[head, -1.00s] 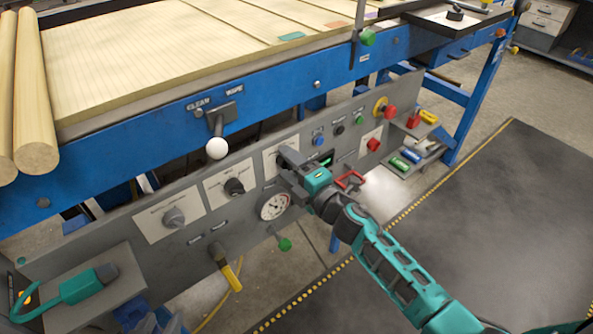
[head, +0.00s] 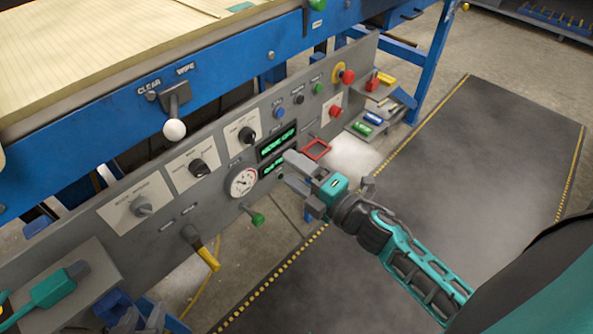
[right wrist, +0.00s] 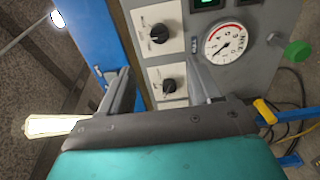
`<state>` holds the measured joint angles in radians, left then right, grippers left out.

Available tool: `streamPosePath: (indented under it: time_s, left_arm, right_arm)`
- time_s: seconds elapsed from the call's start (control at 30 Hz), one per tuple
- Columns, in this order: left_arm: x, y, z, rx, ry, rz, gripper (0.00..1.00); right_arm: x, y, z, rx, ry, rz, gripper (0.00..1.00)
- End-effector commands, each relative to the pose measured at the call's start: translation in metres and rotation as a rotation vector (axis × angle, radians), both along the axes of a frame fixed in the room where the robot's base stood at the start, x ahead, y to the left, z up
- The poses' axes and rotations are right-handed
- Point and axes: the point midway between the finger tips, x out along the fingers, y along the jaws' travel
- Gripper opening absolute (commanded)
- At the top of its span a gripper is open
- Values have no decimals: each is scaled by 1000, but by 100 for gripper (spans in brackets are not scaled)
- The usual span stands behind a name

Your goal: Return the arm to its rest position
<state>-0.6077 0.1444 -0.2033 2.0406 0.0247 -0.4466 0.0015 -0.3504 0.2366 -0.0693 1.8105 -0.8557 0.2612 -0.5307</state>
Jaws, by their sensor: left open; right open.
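My right gripper (head: 289,171) is open and empty in front of the grey control panel (head: 215,210), just below its green-lit displays (head: 278,142). Its open fingers also show in the right wrist view (right wrist: 160,66), with panel knobs beyond them and nothing between them. The right arm reaches in from the lower right.
The panel carries dark knobs (head: 199,168), a round gauge (head: 242,182), a yellow-handled lever (head: 207,258) and a red frame (head: 317,149). A white-balled lever (head: 174,129) juts from the blue bench beam. The dark floor mat (head: 470,170) is clear.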

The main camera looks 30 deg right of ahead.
Motion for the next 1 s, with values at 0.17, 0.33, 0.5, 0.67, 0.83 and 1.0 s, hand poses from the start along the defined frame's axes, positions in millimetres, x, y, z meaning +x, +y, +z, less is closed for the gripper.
streamPosePath:
  time_s: [0.17, 0.33, 0.5, 0.67, 0.83, 1.0]
  left_arm:
    - [1, 0, 0, 1, -2, 0, 43]
    - [3, 1, 2, 2, -8, -1, 43]
    - [5, 1, 6, 6, -12, -3, 43]
    - [5, 3, 25, 11, -20, -2, 43]
    - [3, 14, 40, 32, -26, 14, 43]
    - [-7, 22, 42, 47, -9, 23, 43]
  right_arm:
    - [0, 0, 0, 0, 0, 0, 63]
    - [0, 0, 0, 0, 0, 0, 63]
    - [-2, -1, 1, 29, 18, -12, 63]
    - [-18, -6, 1, 310, 180, -124, 63]
    - [-56, -5, -17, 797, 491, -333, 63]
    - [-98, 11, -37, 1162, 753, -505, 63]
